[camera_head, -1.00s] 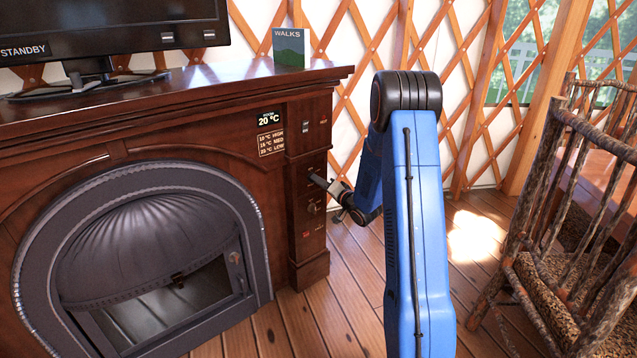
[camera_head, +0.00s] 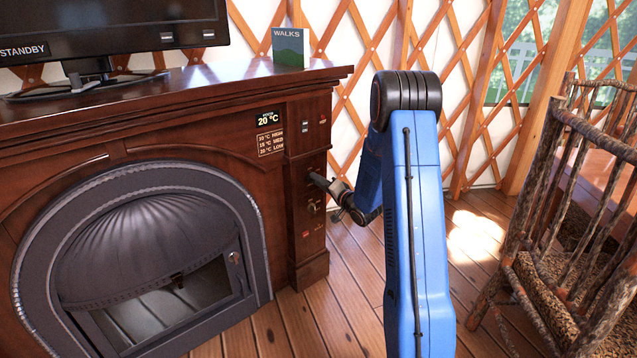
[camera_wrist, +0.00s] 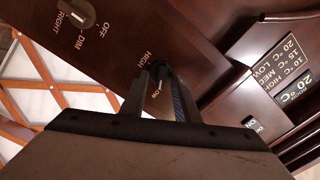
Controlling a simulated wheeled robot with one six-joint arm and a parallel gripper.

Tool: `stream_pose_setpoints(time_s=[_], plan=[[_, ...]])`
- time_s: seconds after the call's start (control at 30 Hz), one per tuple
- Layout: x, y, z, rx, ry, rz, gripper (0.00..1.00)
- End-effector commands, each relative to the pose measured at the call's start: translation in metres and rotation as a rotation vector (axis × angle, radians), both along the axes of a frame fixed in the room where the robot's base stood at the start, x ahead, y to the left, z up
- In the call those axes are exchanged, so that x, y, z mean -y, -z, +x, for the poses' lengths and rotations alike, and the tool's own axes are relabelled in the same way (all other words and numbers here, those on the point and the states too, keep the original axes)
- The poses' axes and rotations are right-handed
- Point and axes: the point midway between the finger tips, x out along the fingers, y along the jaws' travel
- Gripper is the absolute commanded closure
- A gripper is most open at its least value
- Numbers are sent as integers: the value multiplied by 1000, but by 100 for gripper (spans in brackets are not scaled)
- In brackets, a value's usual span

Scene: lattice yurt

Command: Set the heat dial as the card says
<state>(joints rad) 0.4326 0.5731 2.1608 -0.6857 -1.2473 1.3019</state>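The card (camera_head: 270,143) on the front of the fireplace surround lists 10 °C HIGH, 15 °C MED and 20 °C LOW. It also shows at the right of the wrist view (camera_wrist: 283,66). A small display (camera_head: 267,119) above it reads 20 °C. The heat dial (camera_wrist: 160,69) is a dark knob on the wooden pillar with HIGH printed beside it. My gripper (camera_wrist: 159,76) has a finger on each side of the dial and appears shut on it. Its fingers largely hide the dial, so its setting cannot be read. In the head view my gripper (camera_head: 318,181) reaches the pillar.
Another knob (camera_wrist: 76,14) marked OFF, DIM and RIGHT is near the dial. More small controls (camera_head: 306,235) sit lower on the pillar. A television (camera_head: 110,30) and a WALKS booklet (camera_head: 289,48) stand on the mantel. A log chair (camera_head: 560,220) is at right.

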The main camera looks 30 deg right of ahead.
Motion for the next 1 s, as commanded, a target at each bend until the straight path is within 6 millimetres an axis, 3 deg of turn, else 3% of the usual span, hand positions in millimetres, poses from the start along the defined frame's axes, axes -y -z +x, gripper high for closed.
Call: stream_pose_setpoints(time_s=[0.23,0.37,1.0], plan=[[0,0,-2,1,-1,-1,72],[3,0,-13,0,1,0,72],[30,0,-133,0,4,0,72]])
